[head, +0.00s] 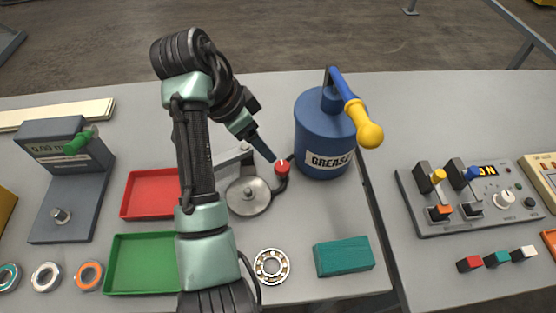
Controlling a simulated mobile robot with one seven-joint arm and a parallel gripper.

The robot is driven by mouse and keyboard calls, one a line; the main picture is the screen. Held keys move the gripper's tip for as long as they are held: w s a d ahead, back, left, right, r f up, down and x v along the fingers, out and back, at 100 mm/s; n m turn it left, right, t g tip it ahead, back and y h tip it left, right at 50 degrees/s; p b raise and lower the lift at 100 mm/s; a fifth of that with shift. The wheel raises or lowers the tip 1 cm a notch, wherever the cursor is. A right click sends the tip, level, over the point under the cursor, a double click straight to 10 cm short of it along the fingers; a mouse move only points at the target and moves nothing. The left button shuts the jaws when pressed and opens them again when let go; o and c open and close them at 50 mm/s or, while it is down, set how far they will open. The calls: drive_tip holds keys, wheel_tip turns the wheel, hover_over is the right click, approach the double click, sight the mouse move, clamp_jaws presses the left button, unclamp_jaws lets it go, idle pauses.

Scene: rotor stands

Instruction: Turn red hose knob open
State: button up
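The red hose knob (283,168) sits on a black hose beside the blue grease can (325,130), between the can and a round grey metal disc (248,196). A small white mark shows on its top. My gripper (272,158) reaches down from the upper left. Its fingertips are right at the upper left side of the knob, touching it or very close. I see the fingers nearly edge-on, so the gap between them is hidden. I cannot tell whether they hold the knob.
The can's blue lever with a yellow ball (369,132) leans out to the right of the knob. A red tray (151,194) and green tray (143,263) lie left. A bearing (271,266) and teal block (343,257) lie in front. A control panel (470,203) stands right.

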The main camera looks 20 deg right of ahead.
sight(281, 166)
drive_tip(key=x, duration=1.2)
drive_tip(key=shift+p, duration=0.3)
drive_tip(key=shift+r, duration=0.1)
clamp_jaws()
